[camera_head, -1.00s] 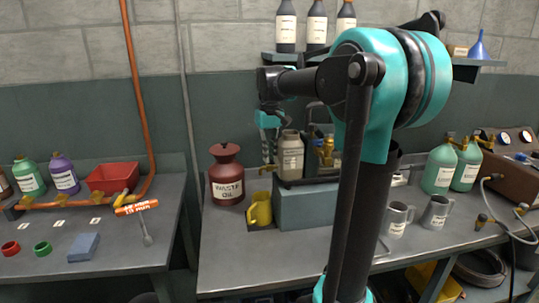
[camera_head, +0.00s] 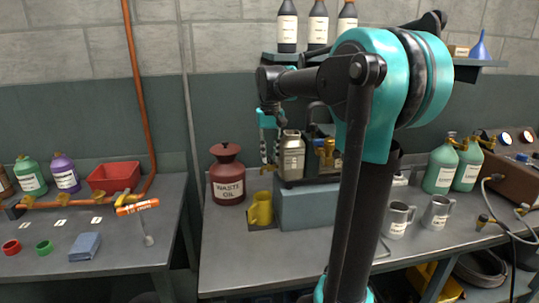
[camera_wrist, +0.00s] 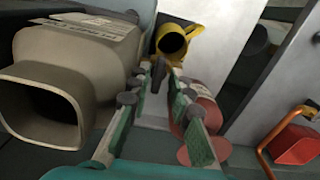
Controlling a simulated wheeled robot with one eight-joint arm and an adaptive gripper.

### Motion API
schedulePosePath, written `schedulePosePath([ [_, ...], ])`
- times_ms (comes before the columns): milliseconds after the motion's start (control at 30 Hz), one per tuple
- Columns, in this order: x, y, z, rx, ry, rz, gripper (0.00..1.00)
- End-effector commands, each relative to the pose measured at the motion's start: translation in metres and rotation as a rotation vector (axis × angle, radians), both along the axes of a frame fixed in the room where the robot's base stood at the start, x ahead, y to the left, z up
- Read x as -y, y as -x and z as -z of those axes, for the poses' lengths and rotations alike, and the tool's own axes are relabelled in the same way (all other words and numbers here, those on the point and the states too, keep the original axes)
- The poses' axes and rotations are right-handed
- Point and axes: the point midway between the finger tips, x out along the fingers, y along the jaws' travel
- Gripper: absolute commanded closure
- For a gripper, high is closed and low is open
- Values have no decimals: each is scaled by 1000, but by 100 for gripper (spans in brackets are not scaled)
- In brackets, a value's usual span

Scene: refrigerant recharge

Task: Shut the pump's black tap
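My gripper (camera_head: 270,165) hangs pointing down just left of the bottle. In the wrist view my gripper (camera_wrist: 157,82) has its two teal fingers apart. A small dark piece (camera_wrist: 158,72), which looks like the black tap, shows between the fingertips. I cannot tell whether the fingers touch it. The tap cannot be made out in the head view. The bottle's open mouth (camera_wrist: 42,112) is close beside the fingers in the wrist view.
A yellow mug (camera_head: 261,208) stands left of the pump; it also shows in the wrist view (camera_wrist: 172,42). The red waste oil can (camera_head: 228,180) stands further left. Steel mugs (camera_head: 397,220) and green bottles (camera_head: 440,168) are to the right. The bench front is clear.

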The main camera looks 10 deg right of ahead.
Motion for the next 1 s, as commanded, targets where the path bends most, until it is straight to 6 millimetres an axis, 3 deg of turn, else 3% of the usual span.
schedulePosePath([
  [167,3,-1,-4,2,5,3,66],
  [1000,1,-1,-79,1,2,1,66],
])
